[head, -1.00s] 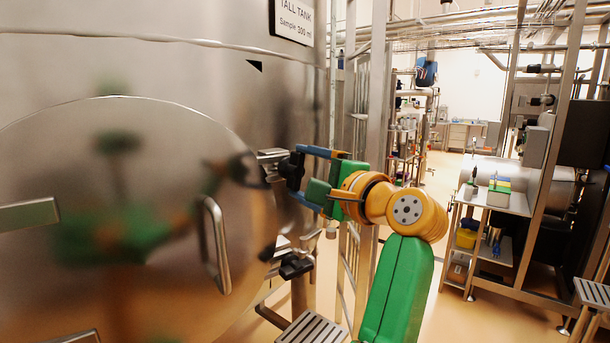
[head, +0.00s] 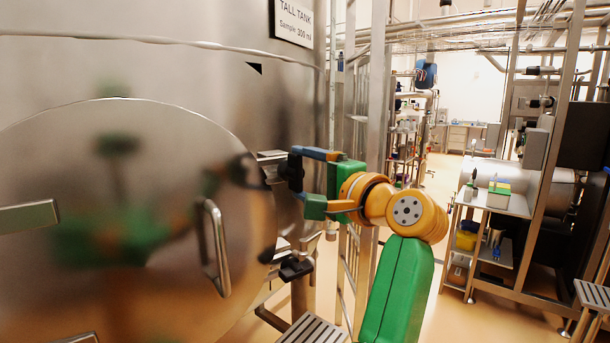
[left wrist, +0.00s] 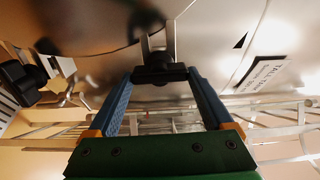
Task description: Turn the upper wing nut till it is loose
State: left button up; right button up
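The black upper wing nut (head: 292,171) is at the right rim of the tank's round door, on a metal clamp. My left gripper (head: 297,172) comes to it from the right. In the left wrist view the two blue fingers of my left gripper (left wrist: 161,76) reach both ends of the upper wing nut (left wrist: 160,70) and look shut on it. My right gripper is not in view.
The shiny round door (head: 120,250) with a bar handle (head: 215,248) fills the left and mirrors my arm. A metal step (head: 312,330) is below the lower nut. Upright rails (head: 374,100) stand close behind my gripper. A shelf cart (head: 497,203) stands farther right.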

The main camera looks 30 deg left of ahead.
pick_arm(q)
jog(key=shift+o, duration=1)
jog(key=shift+a, duration=0.1)
jog(key=shift+s+d, duration=0.1)
jog(key=shift+d, duration=0.15)
jog(key=b+v, duration=0.2)
jog(key=v, duration=0.4)
jog(key=shift+d+b, duration=0.3)
jog(key=shift+b, duration=0.05)
jog(key=shift+s, duration=0.15)
